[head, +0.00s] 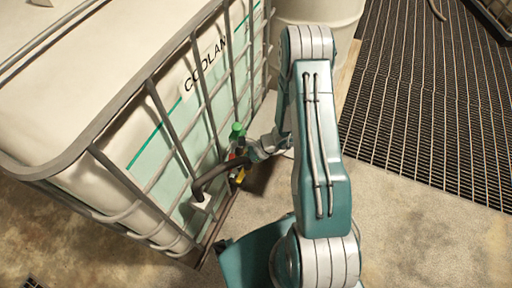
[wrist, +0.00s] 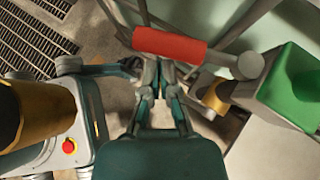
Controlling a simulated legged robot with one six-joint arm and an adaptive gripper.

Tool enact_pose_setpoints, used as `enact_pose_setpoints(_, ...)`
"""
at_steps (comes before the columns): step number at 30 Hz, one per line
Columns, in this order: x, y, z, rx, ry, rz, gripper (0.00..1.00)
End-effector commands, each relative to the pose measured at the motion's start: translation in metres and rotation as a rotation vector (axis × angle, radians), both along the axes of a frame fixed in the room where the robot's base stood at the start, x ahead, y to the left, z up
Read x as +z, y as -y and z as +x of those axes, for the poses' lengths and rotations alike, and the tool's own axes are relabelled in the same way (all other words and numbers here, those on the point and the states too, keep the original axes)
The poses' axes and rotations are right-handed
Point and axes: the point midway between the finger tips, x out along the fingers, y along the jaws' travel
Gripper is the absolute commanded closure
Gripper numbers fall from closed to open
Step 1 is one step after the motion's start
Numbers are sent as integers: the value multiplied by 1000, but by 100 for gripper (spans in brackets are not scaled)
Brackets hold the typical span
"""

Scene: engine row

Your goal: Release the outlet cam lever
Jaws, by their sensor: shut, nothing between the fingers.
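The outlet fittings sit low on the front of the coolant tank (head: 110,70). A red bar-shaped handle (wrist: 172,45) crosses the top of the wrist view, just beyond my fingertips. A green block-like part (wrist: 297,88) is at the right, and it shows as a green cap (head: 237,130) in the head view. A yellow fitting (wrist: 216,95) lies right of my fingers. I cannot tell which part is the cam lever. My gripper (wrist: 159,66) is shut and empty, close to the red handle; contact is unclear. It also shows in the head view (head: 256,151), beside the outlet.
A dark curved hose (head: 212,177) runs from the outlet toward the lower left. Grey cage bars (head: 170,125) cover the tank front. A white drum (head: 325,12) stands behind my arm. Concrete floor (head: 405,215) and dark grating (head: 430,100) are clear at the right.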

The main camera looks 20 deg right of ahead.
Motion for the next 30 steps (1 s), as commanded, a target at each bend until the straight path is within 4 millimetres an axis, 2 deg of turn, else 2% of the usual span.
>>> enact_pose_setpoints(9, 0, -16, 3, 14, 0, -2, 100)
enact_pose_setpoints(30, 0, -20, 4, 16, 0, -2, 100)
